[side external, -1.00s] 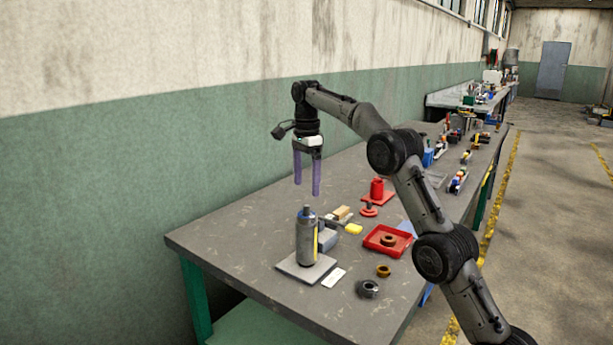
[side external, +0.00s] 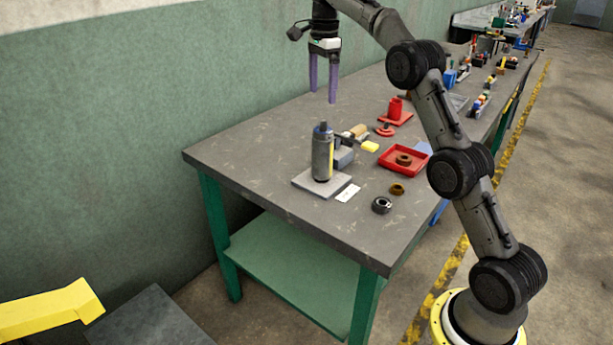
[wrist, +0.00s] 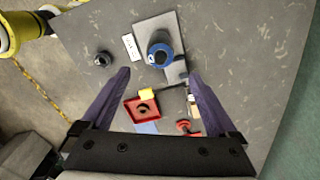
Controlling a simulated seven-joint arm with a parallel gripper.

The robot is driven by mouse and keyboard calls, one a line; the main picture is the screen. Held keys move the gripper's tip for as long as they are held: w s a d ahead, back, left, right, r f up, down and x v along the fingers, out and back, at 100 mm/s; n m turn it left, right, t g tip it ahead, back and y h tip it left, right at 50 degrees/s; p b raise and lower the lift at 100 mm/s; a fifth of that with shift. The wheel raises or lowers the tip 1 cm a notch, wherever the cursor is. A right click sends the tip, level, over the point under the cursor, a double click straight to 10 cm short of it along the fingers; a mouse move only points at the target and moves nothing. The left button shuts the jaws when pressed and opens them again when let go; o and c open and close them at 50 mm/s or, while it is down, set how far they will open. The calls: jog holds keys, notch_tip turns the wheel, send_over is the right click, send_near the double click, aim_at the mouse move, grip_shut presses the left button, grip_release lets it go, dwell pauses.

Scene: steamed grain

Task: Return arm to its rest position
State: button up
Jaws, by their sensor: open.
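My gripper (side external: 323,82) hangs above the workbench with its two purple fingers pointing down. The fingers are apart with nothing between them. In the wrist view my gripper (wrist: 160,85) also shows spread fingers, with the bench well below. A grey cylinder (side external: 322,155) with a yellow stripe stands upright on a flat grey plate (side external: 306,184). In the wrist view the cylinder's blue top (wrist: 160,52) is seen from above. My gripper is above the cylinder and clear of it.
On the workbench (side external: 250,150) are a red tray (side external: 388,164) holding a brown ring (side external: 404,160), another brown ring (side external: 397,190), a dark ring (side external: 382,205), a white card (side external: 347,193), a yellow block (side external: 370,146) and a red stand (side external: 395,108). The bench's left part is clear.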

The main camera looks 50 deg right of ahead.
jog(key=s+a+r+n+t, duration=0.1)
jog(key=s+a+r, duration=0.25)
jog(key=r, duration=0.25)
jog(key=s+a+r+t, duration=0.1)
jog(key=s+a+r, duration=0.2)
jog(key=a+r, duration=0.15)
jog(key=s+a+r+n+t, duration=0.1)
jog(key=s+a+r+n, duration=0.1)
jog(key=s+a+n, duration=0.3)
jog(key=s+a+r, duration=0.1)
jog(key=s+a, duration=0.1)
jog(key=s, duration=0.6)
jog(key=s+a+f+n+t, duration=0.25)
jog(key=s+f+n, duration=0.35)
jog(key=s, duration=0.4)
jog(key=s+a+f+n, duration=0.1)
jog(key=s+f+n, duration=0.1)
jog(key=f+n, duration=0.3)
jog(key=s+f+n, duration=0.3)
jog(key=f+n, duration=0.2)
jog(key=f, duration=0.3)
jog(key=shift+a+f, duration=0.3)
jog(key=shift+a, duration=0.1)
